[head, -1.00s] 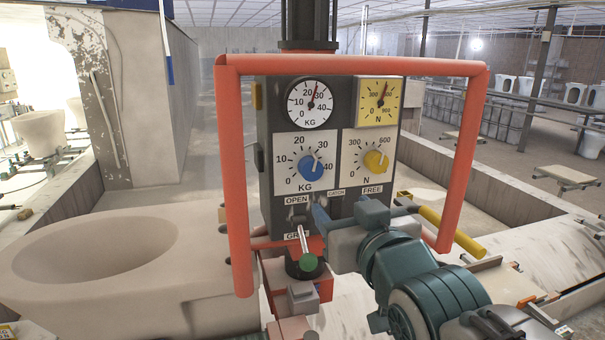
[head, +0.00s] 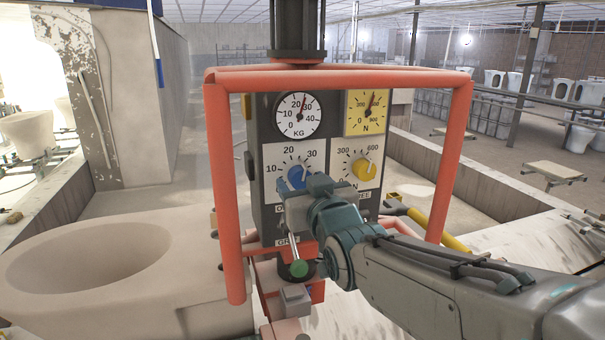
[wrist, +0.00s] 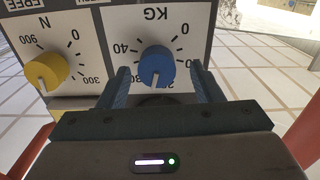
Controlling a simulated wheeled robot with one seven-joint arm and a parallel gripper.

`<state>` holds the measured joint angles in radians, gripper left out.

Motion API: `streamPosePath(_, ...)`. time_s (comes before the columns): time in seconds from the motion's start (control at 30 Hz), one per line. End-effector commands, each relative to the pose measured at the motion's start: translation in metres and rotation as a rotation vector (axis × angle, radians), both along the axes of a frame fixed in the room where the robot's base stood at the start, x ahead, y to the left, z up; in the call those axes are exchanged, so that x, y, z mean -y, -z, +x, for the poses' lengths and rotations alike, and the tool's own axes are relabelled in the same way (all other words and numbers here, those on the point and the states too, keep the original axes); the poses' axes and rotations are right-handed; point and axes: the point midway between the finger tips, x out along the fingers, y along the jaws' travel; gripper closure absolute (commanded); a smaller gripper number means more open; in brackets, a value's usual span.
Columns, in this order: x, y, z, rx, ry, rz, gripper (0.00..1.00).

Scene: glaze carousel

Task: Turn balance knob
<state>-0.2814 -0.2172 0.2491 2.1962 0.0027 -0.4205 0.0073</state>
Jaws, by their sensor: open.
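The blue knob (head: 297,177) is on the white KG scale of the dark control box (head: 262,215). In the wrist view the blue knob (wrist: 156,66) sits between the two fingers of my gripper (wrist: 159,72), with a visible gap on each side; this view is upside down. Its white pointer is between 20 and 30. In the head view my gripper (head: 318,184) is in front of the panel and covers part of the blue knob and the labels below. The gripper is open.
A yellow N knob (head: 361,170) is just right of the blue knob, and it also shows in the wrist view (wrist: 45,70). KG (head: 298,115) and N (head: 367,112) gauges are above. An orange-red tube frame (head: 222,190) surrounds the panel.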

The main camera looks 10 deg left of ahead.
Motion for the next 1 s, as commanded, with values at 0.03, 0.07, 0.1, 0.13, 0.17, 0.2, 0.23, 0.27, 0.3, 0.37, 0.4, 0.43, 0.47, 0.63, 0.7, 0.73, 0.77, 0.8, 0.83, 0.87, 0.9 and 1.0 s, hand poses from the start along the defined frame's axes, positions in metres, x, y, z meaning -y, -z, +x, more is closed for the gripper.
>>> streamPosePath(0.03, -0.003, -0.001, 0.006, -0.004, 0.001, 0.0, 0.41)
streamPosePath(0.07, -0.004, -0.001, 0.009, -0.004, 0.001, -0.001, 0.41)
streamPosePath(0.1, -0.006, -0.001, 0.013, -0.003, 0.001, -0.001, 0.41)
streamPosePath(0.13, -0.008, -0.001, 0.015, -0.002, 0.001, 0.0, 0.41)
streamPosePath(0.17, -0.009, -0.001, 0.017, -0.002, 0.001, 0.0, 0.41)
streamPosePath(0.2, -0.01, 0.0, 0.019, -0.002, 0.0, 0.0, 0.41)
streamPosePath(0.23, -0.011, 0.0, 0.02, -0.002, 0.001, 0.0, 0.41)
streamPosePath(0.27, -0.011, 0.0, 0.021, -0.002, 0.001, 0.0, 0.41)
streamPosePath(0.3, -0.012, 0.0, 0.023, -0.002, 0.001, 0.0, 0.41)
streamPosePath(0.37, -0.013, 0.0, 0.024, -0.001, 0.002, 0.0, 0.41)
streamPosePath(0.4, -0.013, 0.0, 0.024, -0.001, 0.002, 0.0, 0.41)
streamPosePath(0.43, -0.013, 0.0, 0.025, -0.001, 0.002, 0.0, 0.41)
streamPosePath(0.47, -0.013, 0.0, 0.025, -0.001, 0.002, 0.0, 0.41)
streamPosePath(0.63, -0.013, 0.0, 0.025, -0.001, 0.002, 0.0, 0.41)
streamPosePath(0.7, -0.013, 0.0, 0.025, -0.001, 0.001, 0.0, 0.57)
streamPosePath(0.73, -0.013, 0.0, 0.024, -0.001, 0.001, 0.0, 0.66)
streamPosePath(0.77, -0.013, 0.0, 0.024, -0.001, 0.001, 0.0, 0.74)
streamPosePath(0.8, -0.013, 0.0, 0.024, -0.001, 0.001, 0.0, 0.85)
streamPosePath(0.83, -0.014, 0.0, 0.024, -0.002, 0.0, -0.001, 0.85)
streamPosePath(0.87, -0.014, 0.0, 0.024, -0.002, 0.0, -0.001, 0.85)
streamPosePath(0.9, -0.014, 0.0, 0.024, -0.002, -0.001, -0.001, 0.85)
streamPosePath(1.0, -0.015, 0.001, 0.023, 0.001, -0.002, -0.004, 0.85)
